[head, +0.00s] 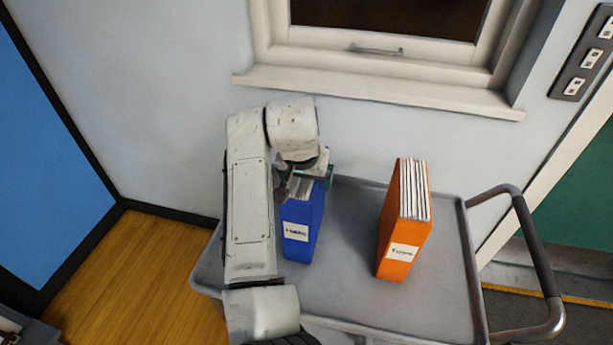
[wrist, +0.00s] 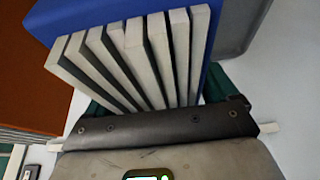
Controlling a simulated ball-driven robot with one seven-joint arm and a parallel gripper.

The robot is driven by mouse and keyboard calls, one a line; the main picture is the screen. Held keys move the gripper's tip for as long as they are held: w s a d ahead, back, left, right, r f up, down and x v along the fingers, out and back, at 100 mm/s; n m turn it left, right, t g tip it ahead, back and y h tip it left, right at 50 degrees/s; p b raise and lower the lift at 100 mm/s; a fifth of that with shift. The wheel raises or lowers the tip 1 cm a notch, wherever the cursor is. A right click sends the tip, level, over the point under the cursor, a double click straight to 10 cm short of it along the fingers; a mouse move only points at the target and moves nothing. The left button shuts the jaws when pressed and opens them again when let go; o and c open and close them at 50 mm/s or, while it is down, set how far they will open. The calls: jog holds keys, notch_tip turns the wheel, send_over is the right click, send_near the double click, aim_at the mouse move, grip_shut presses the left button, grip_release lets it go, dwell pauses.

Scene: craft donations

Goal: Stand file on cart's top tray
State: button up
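A blue file (head: 304,222) with a white label stands upright on the grey top tray (head: 345,297) of the cart, towards its left side. My gripper (head: 305,186) is at the top of this file, with a green finger part showing beside it. In the wrist view, the file's pale page edges (wrist: 135,60) and blue cover (wrist: 110,14) lie right in front of my gripper (wrist: 165,105). Green finger parts show on both sides of the pages. The fingertips are hidden, so I cannot see whether they press on the file.
An orange file (head: 404,220) stands upright on the tray to the right, with a clear gap between the two files. The cart's handle (head: 540,255) is at the right. A wall with a window sill (head: 380,92) rises behind the cart.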

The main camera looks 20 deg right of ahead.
jog(key=shift+o, duration=1)
jog(key=b+v, duration=0.1)
jog(key=v, duration=1.1)
jog(key=shift+w+r, duration=0.1)
jog(key=shift+r, duration=0.05)
jog(key=shift+c, duration=0.3)
